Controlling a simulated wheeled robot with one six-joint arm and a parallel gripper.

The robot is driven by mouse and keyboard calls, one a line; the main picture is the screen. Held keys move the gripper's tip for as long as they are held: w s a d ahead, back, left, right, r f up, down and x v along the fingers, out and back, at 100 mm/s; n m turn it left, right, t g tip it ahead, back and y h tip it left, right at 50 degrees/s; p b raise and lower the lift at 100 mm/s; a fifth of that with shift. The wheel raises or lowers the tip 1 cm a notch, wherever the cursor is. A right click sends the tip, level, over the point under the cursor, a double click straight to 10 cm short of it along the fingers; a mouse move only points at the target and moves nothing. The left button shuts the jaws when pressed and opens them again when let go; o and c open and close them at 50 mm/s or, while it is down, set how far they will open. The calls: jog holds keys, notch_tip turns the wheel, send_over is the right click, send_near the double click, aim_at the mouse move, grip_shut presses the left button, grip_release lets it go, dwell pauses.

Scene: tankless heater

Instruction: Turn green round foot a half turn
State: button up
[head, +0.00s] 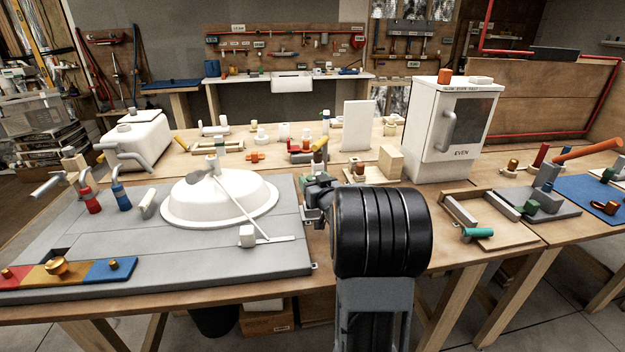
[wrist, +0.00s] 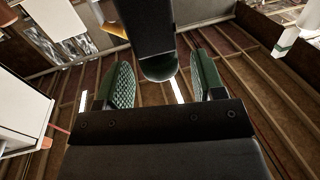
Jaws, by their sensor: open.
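My gripper (head: 314,200) is behind and left of my dark forearm in the head view, above the workbench and right of the white basin. I cannot tell for sure which part is the green round foot. A teal-green cylinder (head: 478,233) lies at the front edge of a wooden tray, right of my arm. A small green part (head: 531,207) sits on a grey plate further right. Neither is near my gripper.
The white heater box (head: 455,134) stands right of my arm. An orange-handled lever (head: 588,149) sticks out at the right. Several small fittings are scattered along the back. The wrist view shows mostly wooden beams (wrist: 60,120).

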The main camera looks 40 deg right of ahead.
jog(key=shift+x, duration=0.8)
jog(key=shift+c, duration=0.4)
jog(key=c, duration=0.9)
jog(key=shift+o, duration=0.2)
